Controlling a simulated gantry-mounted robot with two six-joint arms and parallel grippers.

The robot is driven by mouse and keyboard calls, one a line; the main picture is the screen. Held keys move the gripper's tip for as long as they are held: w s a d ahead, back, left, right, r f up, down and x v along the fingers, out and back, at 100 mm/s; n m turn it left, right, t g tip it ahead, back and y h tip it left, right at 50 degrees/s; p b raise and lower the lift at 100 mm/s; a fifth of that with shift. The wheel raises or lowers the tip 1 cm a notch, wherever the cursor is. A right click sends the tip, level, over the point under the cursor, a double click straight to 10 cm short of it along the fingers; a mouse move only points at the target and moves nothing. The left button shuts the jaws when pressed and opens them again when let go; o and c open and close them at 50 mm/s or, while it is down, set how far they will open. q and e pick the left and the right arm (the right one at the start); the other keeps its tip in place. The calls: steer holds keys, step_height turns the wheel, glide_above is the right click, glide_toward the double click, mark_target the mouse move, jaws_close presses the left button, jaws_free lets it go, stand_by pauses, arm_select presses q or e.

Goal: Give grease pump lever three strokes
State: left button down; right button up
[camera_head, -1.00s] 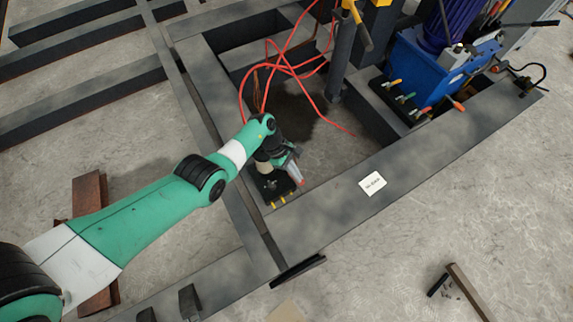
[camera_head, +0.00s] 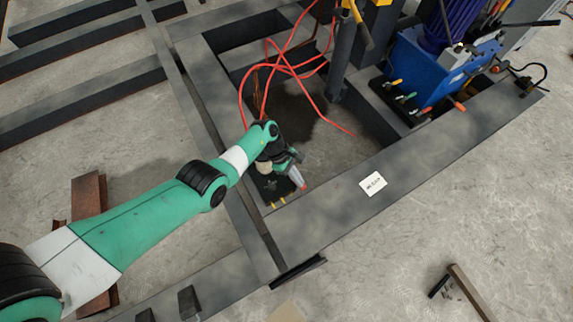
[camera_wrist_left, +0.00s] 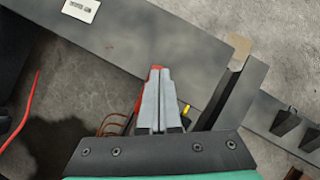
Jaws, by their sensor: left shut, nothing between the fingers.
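A dark plate (camera_head: 270,186) with yellow marks sits at the inside corner of the grey frame, under my left gripper. My left gripper (camera_head: 300,180) is shut with nothing between its fingers and points down toward the frame's near beam. In the left wrist view the closed fingertips (camera_wrist_left: 155,72) touch or lie right beside a thin red part (camera_wrist_left: 157,67), which runs along their left side and is mostly hidden by them. It may be the pump lever; I cannot tell. The pump body is not clearly visible. My right gripper is not in view.
Red hoses (camera_head: 290,68) loop in the opening behind the gripper. A dark post (camera_head: 342,60) and a blue power unit (camera_head: 428,72) with coloured handles stand at upper right. A white label (camera_head: 373,183) lies on the near beam (camera_head: 330,205). The floor at lower right is mostly clear.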

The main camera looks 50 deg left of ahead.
mark_target(301, 189)
arm_select(q)
steer(key=shift+s+d+f+b, duration=0.1)
steer(key=shift+d+f+b, duration=0.25)
steer(key=shift+f, duration=0.25)
steer(key=shift+s+d+f+b, duration=0.1)
steer(key=shift+d+f+b, duration=0.3)
steer(key=shift+f, duration=0.2)
steer(key=shift+d+f+b, duration=0.3)
steer(key=shift+f+b, duration=0.05)
steer(key=shift+f, duration=0.35)
steer(key=shift+s+d+f+b, duration=0.1)
steer(key=shift+d+f+b, duration=0.2)
steer(key=shift+f+b, duration=0.2)
steer(key=shift+f, duration=0.1)
